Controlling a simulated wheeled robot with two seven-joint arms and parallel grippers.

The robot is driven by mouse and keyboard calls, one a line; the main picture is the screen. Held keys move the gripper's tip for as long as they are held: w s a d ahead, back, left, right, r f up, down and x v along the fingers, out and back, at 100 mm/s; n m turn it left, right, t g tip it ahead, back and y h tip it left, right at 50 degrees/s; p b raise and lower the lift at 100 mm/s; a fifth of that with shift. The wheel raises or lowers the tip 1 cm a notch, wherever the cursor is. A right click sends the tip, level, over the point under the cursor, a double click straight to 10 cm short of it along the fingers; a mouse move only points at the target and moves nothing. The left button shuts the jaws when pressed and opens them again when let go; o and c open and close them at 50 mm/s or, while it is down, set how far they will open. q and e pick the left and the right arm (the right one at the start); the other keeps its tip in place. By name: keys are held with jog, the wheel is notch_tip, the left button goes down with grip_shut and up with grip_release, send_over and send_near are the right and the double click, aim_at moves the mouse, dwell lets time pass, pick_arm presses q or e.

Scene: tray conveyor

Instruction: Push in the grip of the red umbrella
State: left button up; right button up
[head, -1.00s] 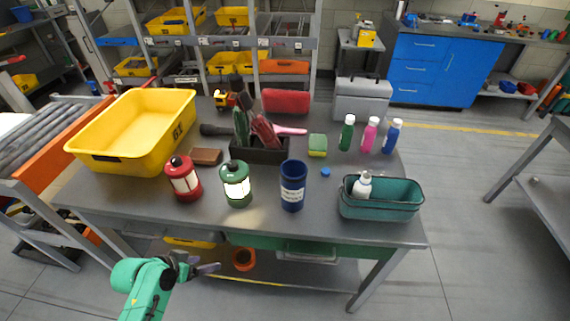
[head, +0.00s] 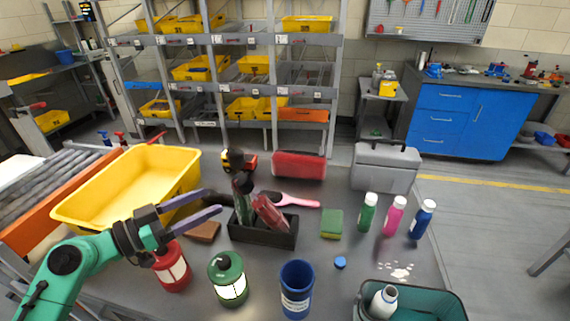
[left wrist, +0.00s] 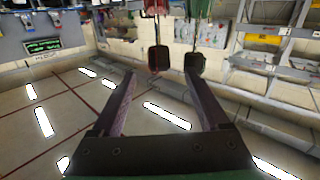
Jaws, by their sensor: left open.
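The red umbrella (head: 268,212) leans in a black open box (head: 262,238) on the grey table, beside a dark green umbrella (head: 242,207). My right gripper is not in view.
A pink brush (head: 298,201), sponge (head: 331,224), several bottles and a teal tub (head: 440,303) lie to the right. A grey toolbox (head: 385,167) stands behind.

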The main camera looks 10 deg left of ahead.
aim_at(235, 180)
pick_arm(q)
jog(key=w+d+r+p, duration=0.1)
jog(key=p, duration=0.1)
jog(key=w+d+r+p, duration=0.1)
jog(key=w+d+p, duration=0.1)
jog(key=p, duration=0.1)
jog(key=p+x, duration=0.1)
jog(key=x, duration=0.1)
jog(key=p+x, duration=0.1)
jog(key=x, duration=0.2)
jog(key=f+p+x, duration=0.1)
jog(key=x, duration=0.2)
jog(key=shift+w+d, duration=0.15)
jog(key=shift+f, duration=0.1)
jog(key=shift+c, duration=1.2)
grip_shut()
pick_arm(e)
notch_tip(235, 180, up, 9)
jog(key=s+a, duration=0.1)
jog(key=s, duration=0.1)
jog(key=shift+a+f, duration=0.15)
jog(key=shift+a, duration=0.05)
pick_arm(q)
jog(key=shift+f, duration=0.1)
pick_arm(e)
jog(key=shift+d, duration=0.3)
